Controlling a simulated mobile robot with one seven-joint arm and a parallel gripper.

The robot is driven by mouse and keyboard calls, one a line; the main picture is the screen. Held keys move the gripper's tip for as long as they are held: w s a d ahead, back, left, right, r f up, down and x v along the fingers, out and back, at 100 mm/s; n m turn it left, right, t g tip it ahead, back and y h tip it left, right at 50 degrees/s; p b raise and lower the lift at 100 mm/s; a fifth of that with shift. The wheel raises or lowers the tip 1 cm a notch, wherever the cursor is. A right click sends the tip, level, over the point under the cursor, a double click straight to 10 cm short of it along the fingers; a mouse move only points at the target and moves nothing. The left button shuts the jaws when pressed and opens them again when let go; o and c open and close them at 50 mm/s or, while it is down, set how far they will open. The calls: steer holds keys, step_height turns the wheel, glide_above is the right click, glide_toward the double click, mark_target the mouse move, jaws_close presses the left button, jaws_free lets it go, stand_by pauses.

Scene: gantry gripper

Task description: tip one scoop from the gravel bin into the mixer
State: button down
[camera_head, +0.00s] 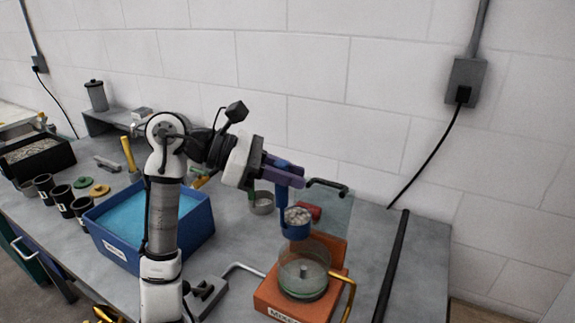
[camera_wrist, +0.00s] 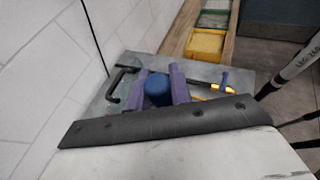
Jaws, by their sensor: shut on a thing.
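My gripper (camera_head: 290,177), with purple fingers, is shut on the handle of a blue scoop (camera_head: 296,231). The scoop hangs upright below the fingers and holds grey gravel (camera_head: 297,215). In the wrist view the blue handle (camera_wrist: 157,92) sits between the purple fingers. The orange mixer (camera_head: 284,301) stands below the scoop, with a clear round bowl (camera_head: 303,268) on top. The scoop is above the bowl's back rim, apparently apart from it. A black bin of gravel-like stones (camera_head: 33,158), probably the gravel bin, stands at the far left.
A blue bin (camera_head: 190,245) with light blue contents stands left of the mixer. A metal cup with a green handle (camera_head: 262,206) is behind. A clear panel (camera_head: 335,208) stands behind the scoop. Several dark cups (camera_head: 62,198) line the left. A black bar (camera_head: 391,262) lies right.

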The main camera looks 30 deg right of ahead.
steer(key=s+d+f+m+t+y+b, duration=0.1)
steer(key=s+f+m+t+y, duration=0.1)
steer(key=s+f+t, duration=0.3)
steer(key=s+f+m, duration=0.1)
steer(key=s, duration=0.1)
steer(key=shift+s+d+f+t+y+b, duration=0.15)
steer(key=shift+s+d+t+y+b, duration=0.15)
steer(key=shift+t+y+b, duration=0.1)
stand_by(0.8)
stand_by(0.3)
steer(key=shift+s+d+f+m+t+y, duration=0.15)
steer(key=shift+s+f+m+t, duration=0.2)
steer(key=shift+s+f+t, duration=0.25)
steer(key=shift+s+d+f+m+t+y, duration=0.15)
steer(key=shift+s+f+m+t, duration=0.2)
steer(key=shift+s+f+t, duration=0.25)
steer(key=shift+f, duration=0.1)
steer(key=shift+s+d+f+m+t+y+b, duration=0.1)
steer(key=shift+s+f+m+t+b, duration=0.05)
steer(key=shift+s+f+t+b, duration=0.3)
steer(key=shift+s+d+f+m+t+y+b, duration=0.1)
steer(key=shift+f+m+t+b, duration=0.1)
steer(key=shift+f, duration=0.4)
steer(key=shift+s+f+m+t+y+b, duration=0.15)
steer(key=shift+s+f+t+b, duration=0.15)
steer(key=shift+f, duration=0.2)
